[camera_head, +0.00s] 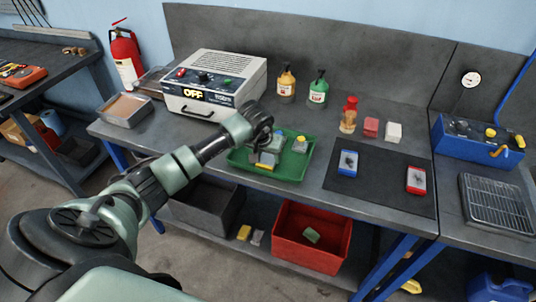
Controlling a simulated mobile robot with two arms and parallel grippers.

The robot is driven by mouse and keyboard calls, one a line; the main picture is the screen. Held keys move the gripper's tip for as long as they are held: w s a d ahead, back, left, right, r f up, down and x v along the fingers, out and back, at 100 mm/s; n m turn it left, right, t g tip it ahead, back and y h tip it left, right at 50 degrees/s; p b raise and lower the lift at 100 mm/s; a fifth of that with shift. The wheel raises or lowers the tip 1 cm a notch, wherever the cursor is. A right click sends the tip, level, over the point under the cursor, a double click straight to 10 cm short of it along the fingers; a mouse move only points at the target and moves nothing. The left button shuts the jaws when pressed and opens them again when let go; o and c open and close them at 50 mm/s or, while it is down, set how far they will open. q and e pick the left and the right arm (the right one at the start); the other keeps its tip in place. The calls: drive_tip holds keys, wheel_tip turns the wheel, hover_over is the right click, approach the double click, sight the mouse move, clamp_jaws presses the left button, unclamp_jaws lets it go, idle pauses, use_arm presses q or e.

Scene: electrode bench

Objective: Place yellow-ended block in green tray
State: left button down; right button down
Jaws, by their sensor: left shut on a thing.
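The green tray (303,168) lies on the bench near its front edge. My left gripper (268,143) is over the left half of the tray, pointing down, and is shut on a grey block with a yellow end (264,166). The block is low over or on the tray floor; I cannot tell whether it touches. My gripper and arm hide part of the tray's left side. My right gripper is not in view.
A dark mat (375,186) right of the tray holds a blue-ended block (347,163) and a red-ended block (416,180). Behind are bottles (286,84) and an instrument box (214,86). A red bin (311,240) stands on the lower shelf.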

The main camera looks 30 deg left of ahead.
use_arm(q)
drive_tip(key=shift+w, duration=0.1)
drive_tip(key=c, duration=0.6)
unclamp_jaws()
drive_tip(key=shift+f, duration=0.1)
drive_tip(key=shift+r, duration=0.4)
drive_tip(key=b+v, duration=0.1)
drive_tip(key=v, duration=0.6)
drive_tip(key=b+v, duration=0.1)
drive_tip(key=v, duration=0.3)
drive_tip(key=shift+s+d+r+b, duration=0.1)
drive_tip(key=shift+s+r+b, duration=0.1)
drive_tip(key=shift+s+b, duration=0.2)
